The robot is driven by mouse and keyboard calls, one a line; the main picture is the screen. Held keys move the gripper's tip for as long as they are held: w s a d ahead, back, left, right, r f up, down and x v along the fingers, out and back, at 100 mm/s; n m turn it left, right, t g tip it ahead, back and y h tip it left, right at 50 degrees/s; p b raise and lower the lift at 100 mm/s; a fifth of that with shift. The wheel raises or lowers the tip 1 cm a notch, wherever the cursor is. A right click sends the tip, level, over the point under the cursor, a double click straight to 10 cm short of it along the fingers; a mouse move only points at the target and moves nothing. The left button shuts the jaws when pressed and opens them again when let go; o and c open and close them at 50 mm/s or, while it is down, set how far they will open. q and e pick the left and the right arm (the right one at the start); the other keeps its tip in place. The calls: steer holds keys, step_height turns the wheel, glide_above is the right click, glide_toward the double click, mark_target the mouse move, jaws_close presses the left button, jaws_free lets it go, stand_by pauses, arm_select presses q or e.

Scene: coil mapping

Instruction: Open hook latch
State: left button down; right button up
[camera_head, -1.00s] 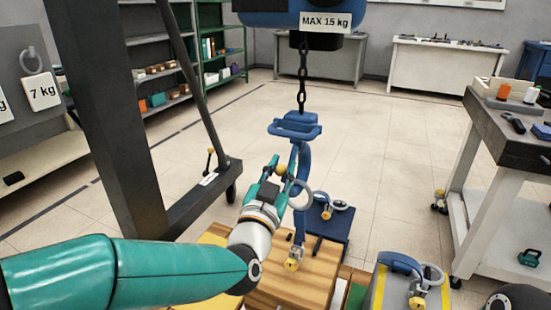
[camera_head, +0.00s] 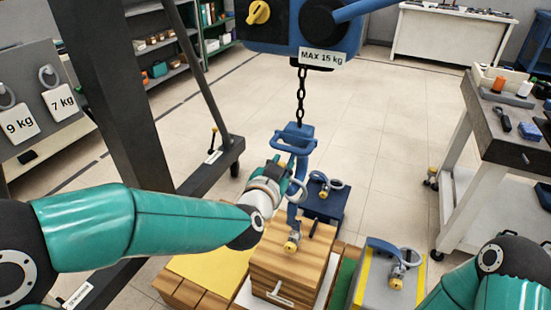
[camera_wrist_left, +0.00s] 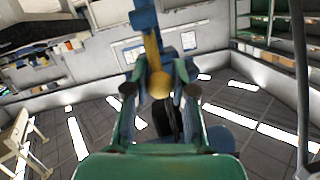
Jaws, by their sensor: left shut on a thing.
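The blue hook (camera_head: 294,210) hangs on a dark chain (camera_head: 301,95) below the blue hoist (camera_head: 280,37). My left gripper (camera_head: 292,184) is at the left side of the hook, below its blue crossbar handle (camera_head: 292,142). In the left wrist view the gripper (camera_wrist_left: 160,95) is shut on a yellow latch lever (camera_wrist_left: 154,55) with a round knob (camera_wrist_left: 160,84) between the fingers. In the head view the gripper mostly hides this lever. My right gripper is out of the picture; only its arm shows at the lower right.
A wooden box (camera_head: 290,262) with a yellow-knobbed fitting (camera_head: 292,243) stands under the hook; I cannot tell whether they touch. A dark blue weight (camera_head: 325,205) and a grey weight (camera_head: 370,290) stand nearby. A workbench (camera_head: 510,145) is at right, a dark post (camera_head: 105,90) at left.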

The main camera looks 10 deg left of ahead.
arm_select(q)
steer(key=shift+w+r, duration=0.15)
steer(key=shift+r, duration=0.15)
steer(key=c, duration=1.3)
jaws_free()
steer(key=o, duration=0.4)
steer(key=shift+f, duration=0.2)
steer(key=shift+c, duration=0.2)
steer(key=shift+s, duration=0.2)
steer(key=shift+s, duration=0.15)
steer(key=v, duration=1.1)
steer(key=shift+s, duration=0.25)
steer(key=shift+a, duration=0.1)
